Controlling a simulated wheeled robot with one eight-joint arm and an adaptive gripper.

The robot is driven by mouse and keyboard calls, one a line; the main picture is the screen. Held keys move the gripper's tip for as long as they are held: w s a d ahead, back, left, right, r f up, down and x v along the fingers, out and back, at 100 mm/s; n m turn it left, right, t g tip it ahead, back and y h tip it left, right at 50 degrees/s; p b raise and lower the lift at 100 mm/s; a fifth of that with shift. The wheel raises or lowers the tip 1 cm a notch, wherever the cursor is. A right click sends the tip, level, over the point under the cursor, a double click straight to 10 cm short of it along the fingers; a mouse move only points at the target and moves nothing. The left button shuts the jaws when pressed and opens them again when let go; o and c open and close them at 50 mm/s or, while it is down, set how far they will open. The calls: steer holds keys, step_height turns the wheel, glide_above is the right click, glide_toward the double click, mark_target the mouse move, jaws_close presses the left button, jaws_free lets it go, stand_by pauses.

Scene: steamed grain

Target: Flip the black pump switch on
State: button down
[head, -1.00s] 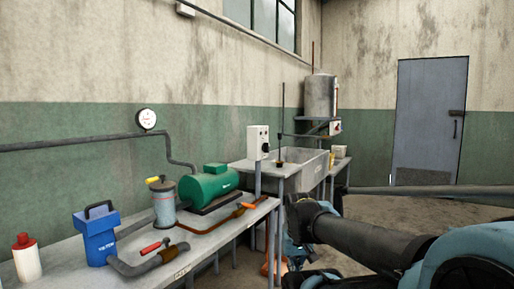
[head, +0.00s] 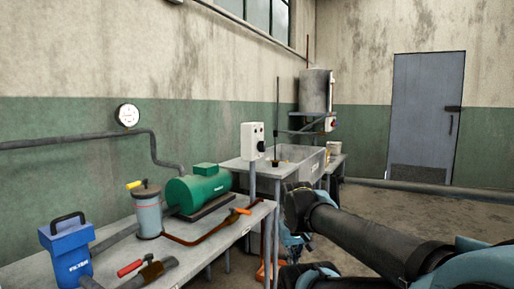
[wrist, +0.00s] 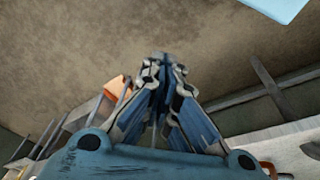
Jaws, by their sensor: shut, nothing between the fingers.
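A white switch box (head: 250,141) stands on a post at the edge of the benches in the head view. A black knob (head: 261,146) shows on its face; I take it for the pump switch, and its setting is too small to read. The green pump motor (head: 198,189) sits on the bench to its left. My gripper (wrist: 162,62) points out over the floor in the wrist view, with its fingers together and nothing between them. In the head view it is partly hidden behind my arm, below and right of the switch box, apart from it.
The bench (head: 135,252) carries a blue filter box (head: 67,250), a grey canister (head: 148,212), pipes and a red-handled valve (head: 130,268). A sink (head: 300,163) and a tank (head: 315,91) stand behind the switch. The floor (head: 400,218) toward the door (head: 427,118) is clear.

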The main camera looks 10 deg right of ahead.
steer(key=w+r+n+t+h, duration=0.2)
steer(key=w+r+n+h, duration=0.2)
steer(key=w+r+n, duration=1.3)
steer(key=w+a+r+n+t+h, duration=0.1)
steer(key=w+a+r+n+t, duration=0.1)
steer(key=w+a+r+n, duration=0.3)
steer(key=w+a+r+n+t+h, duration=0.1)
steer(key=w+a+r+n+t, duration=0.2)
steer(key=w+r, duration=0.9)
steer(key=w+a+n, duration=0.2)
steer(key=w+a, duration=0.2)
steer(key=w, duration=0.3)
steer(key=shift+a+r+n+h, duration=0.15)
steer(key=shift+a+n+h, duration=0.1)
steer(key=shift+n+h, duration=0.05)
steer(key=shift+w, duration=0.15)
glide_toward(261, 147)
steer(key=x, duration=0.3)
steer(key=f+x, duration=0.1)
steer(key=shift+d+f, duration=0.1)
steer(key=shift+w+d, duration=0.4)
steer(key=shift+w, duration=0.2)
